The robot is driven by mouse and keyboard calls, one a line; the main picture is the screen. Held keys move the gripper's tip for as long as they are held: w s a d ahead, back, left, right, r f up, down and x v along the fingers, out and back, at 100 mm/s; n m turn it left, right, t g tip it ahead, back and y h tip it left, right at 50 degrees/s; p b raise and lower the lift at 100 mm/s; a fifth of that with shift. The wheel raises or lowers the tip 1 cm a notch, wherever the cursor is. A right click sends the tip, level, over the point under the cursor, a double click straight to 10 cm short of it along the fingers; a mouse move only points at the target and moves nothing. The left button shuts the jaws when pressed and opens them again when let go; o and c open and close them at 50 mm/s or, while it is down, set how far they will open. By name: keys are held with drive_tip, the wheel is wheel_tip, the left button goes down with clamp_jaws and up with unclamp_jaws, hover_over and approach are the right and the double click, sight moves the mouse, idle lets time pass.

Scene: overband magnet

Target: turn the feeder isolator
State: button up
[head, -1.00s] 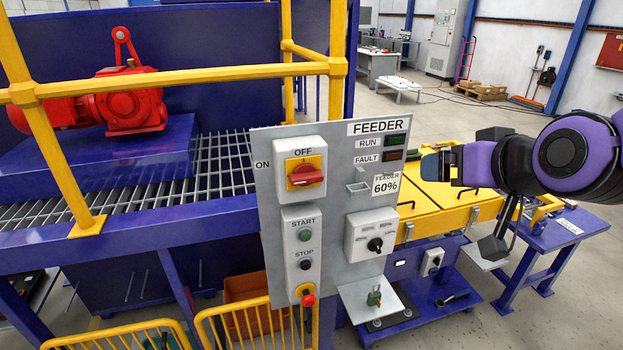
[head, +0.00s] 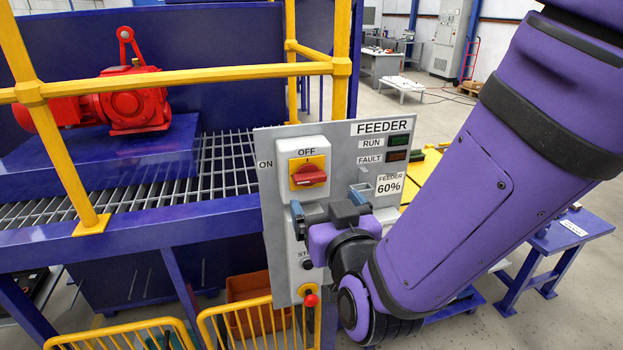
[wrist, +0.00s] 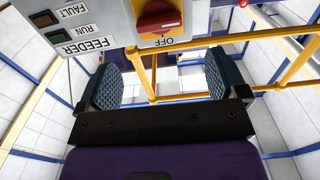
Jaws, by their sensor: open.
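The feeder isolator (head: 309,172) is a red rotary handle on a yellow plate in a white box, on the upper left of the grey FEEDER panel (head: 340,142). OFF is marked above it and ON to its left; the handle lies roughly level. My gripper (head: 328,204) is open and empty, just below and right of the isolator in the head view. In the wrist view, the open fingers (wrist: 161,82) show with a gap between them, and the isolator handle (wrist: 158,18) is beyond them at the top edge. I see no contact with it.
A red emergency button (head: 311,300) sits low on the panel. My arm hides the START button and the panel's lower right. Yellow rails (head: 180,78) stand left and behind. A red motor (head: 130,98) sits at the back left.

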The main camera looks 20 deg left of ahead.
sight(312, 179)
drive_tip(key=x, duration=0.9)
drive_tip(key=shift+w, duration=0.1)
drive_tip(key=c, duration=0.9)
